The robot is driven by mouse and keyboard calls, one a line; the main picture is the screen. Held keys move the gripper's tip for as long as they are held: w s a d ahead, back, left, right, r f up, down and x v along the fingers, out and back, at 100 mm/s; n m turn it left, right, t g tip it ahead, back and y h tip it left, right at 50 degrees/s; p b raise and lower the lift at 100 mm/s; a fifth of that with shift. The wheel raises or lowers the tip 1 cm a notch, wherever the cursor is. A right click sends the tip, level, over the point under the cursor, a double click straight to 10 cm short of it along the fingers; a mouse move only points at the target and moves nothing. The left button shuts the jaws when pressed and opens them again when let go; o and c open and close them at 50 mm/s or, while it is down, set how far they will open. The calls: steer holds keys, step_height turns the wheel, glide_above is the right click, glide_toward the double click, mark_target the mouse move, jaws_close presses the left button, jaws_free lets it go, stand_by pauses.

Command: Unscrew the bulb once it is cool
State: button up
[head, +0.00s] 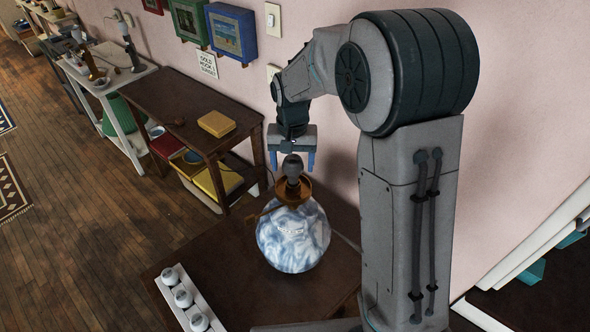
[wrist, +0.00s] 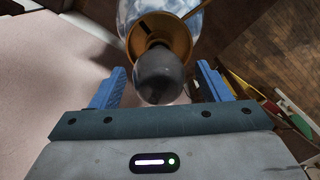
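The bulb (head: 292,167) is dark grey and stands upright in the brass socket of a round blue-and-white marbled lamp (head: 293,240). In the wrist view the bulb (wrist: 160,78) is between the two blue fingers, with the brass collar (wrist: 158,40) behind it. My gripper (head: 292,160) points down over the bulb. Its fingers (wrist: 162,88) are spread, with a visible gap on each side of the bulb. The bulb looks unlit. Its temperature cannot be told from the frames.
The lamp stands on a dark brown table (head: 240,290). A white tray (head: 190,308) with several white bulbs lies at its front left. A brown side table (head: 170,110) with a yellow box (head: 216,123) stands behind. The pink wall and a light switch (head: 272,72) are close to my arm.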

steer(key=m, duration=0.3)
steer(key=shift+m, duration=0.4)
steer(key=m, duration=0.4)
steer(key=shift+m, duration=0.3)
steer(key=m, duration=0.3)
steer(key=shift+m, duration=0.4)
steer(key=m+p, duration=0.1)
steer(key=m, duration=0.3)
steer(key=m+p, duration=0.2)
steer(key=m, duration=0.2)
steer(key=shift+d+r+m+p, duration=0.1)
steer(key=shift+m+p, duration=0.3)
steer(key=m+p, duration=0.3)
steer(key=m, duration=0.1)
steer(key=shift+w+m, duration=0.1)
steer(key=shift+m, duration=2.3)
